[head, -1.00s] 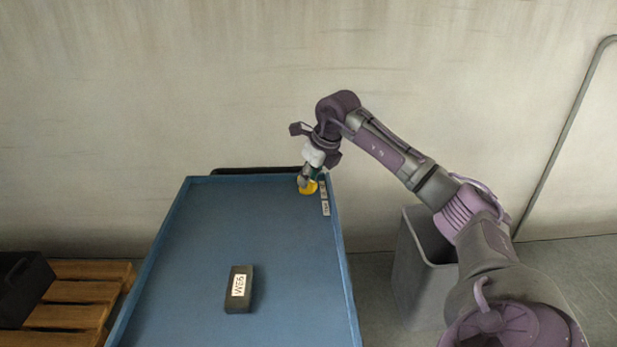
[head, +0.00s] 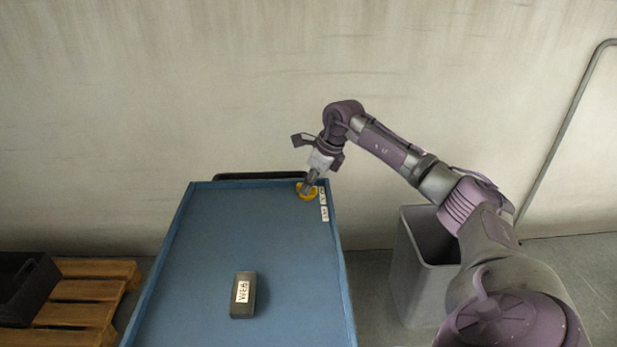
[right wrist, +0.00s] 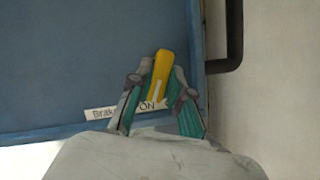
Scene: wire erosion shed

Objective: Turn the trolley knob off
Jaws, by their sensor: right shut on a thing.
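The yellow knob (head: 306,193) sits at the far right corner of the blue trolley top (head: 240,225). My right gripper (head: 309,186) reaches down to it from above. In the right wrist view, the fingers of my right gripper (right wrist: 156,84) are shut on the yellow knob (right wrist: 160,66), one on each side. The knob's bar runs nearly up and down there, and a pale mark on it lies beside the label "ON" (right wrist: 148,106). A partly covered label starting "Brak" (right wrist: 102,113) is to its left. My left gripper is not in view.
A dark block with a white label (head: 243,296) lies on the trolley. A grey bin (head: 422,262) stands right of the trolley, below my right arm. A wooden pallet (head: 75,300) with a black crate (head: 28,288) is at left. The wall is behind.

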